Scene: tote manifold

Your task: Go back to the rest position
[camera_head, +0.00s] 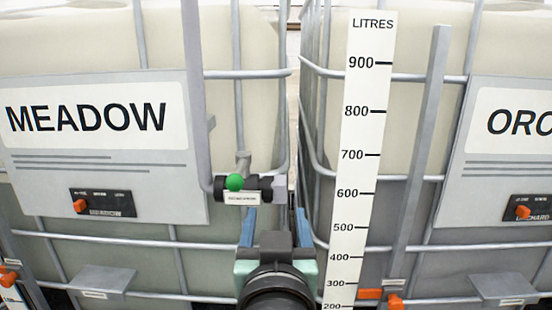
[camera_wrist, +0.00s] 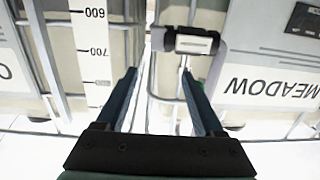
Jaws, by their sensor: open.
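My gripper (camera_head: 275,214) is at the lower middle of the head view, in front of the gap between two caged tanks. Its two blue fingers are apart with nothing between them. In the wrist view, which is upside down, the open fingers (camera_wrist: 159,74) point at the tanks. A valve with a green round knob (camera_head: 235,182) and a labelled dark body (camera_head: 262,188) lies just above the gripper in the head view. The valve body (camera_wrist: 188,42) also shows beyond the fingertips in the wrist view. I see no contact, but the exact distance is unclear.
The MEADOW tank's sign (camera_head: 95,112) is on the left, and another tank's sign (camera_head: 515,125), cut off after "ORC", is on the right. A white litre scale (camera_head: 362,160) stands right of the gap. Metal cage bars (camera_head: 415,170) and small shelves (camera_head: 101,281) stand near the arm.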

